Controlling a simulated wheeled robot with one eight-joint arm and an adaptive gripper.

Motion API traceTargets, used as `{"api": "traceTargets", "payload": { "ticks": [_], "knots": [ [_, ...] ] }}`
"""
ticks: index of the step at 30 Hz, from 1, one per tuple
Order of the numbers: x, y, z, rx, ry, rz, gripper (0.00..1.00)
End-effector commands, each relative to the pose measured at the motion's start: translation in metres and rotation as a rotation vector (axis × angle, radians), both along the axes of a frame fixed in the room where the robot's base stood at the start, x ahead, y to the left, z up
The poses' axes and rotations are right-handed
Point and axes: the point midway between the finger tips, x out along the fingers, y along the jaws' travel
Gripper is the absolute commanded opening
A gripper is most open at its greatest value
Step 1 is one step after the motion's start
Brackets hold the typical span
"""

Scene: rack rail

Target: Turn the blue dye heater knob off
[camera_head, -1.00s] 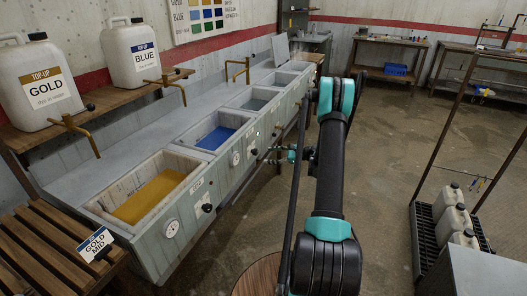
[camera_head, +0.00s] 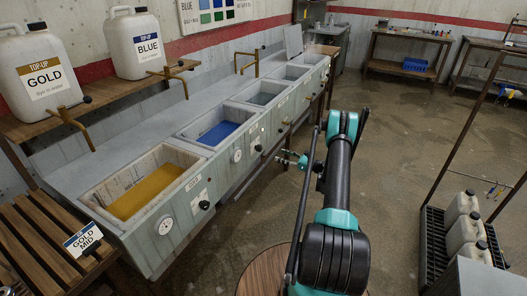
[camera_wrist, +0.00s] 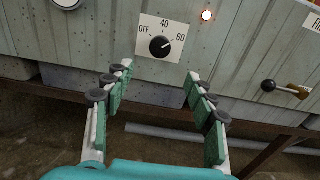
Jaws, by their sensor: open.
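The blue vat (camera_head: 212,146) is in the row of dye vats, with blue liquid in it. Its heater knob (camera_head: 258,148) is a small black knob on the vat's front. In the wrist view the black knob (camera_wrist: 160,46) sits on a white plate marked OFF, 40 and 60. Its white pointer is toward the 60 side. A small lamp (camera_wrist: 207,15) right of the plate glows. My gripper (camera_wrist: 158,73) is open and empty, with its fingers below and to either side of the knob, apart from it. My gripper (camera_head: 285,158) also shows in the head view, in front of the vat row.
A black-handled lever (camera_wrist: 285,89) sticks out right of the knob, and a gauge (camera_wrist: 67,3) is at upper left. The gold vat (camera_head: 105,190) is nearer. A rack with white canisters (camera_head: 462,222) stands at right. The floor between is clear.

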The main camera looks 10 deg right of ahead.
Motion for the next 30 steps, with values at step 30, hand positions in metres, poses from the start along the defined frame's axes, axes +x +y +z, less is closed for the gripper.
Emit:
{"api": "traceTargets", "payload": {
  "ticks": [30],
  "knots": [
    [0.070, 0.096, 0.000, -0.001, 0.000, 0.000, 0.56]
  ]
}}
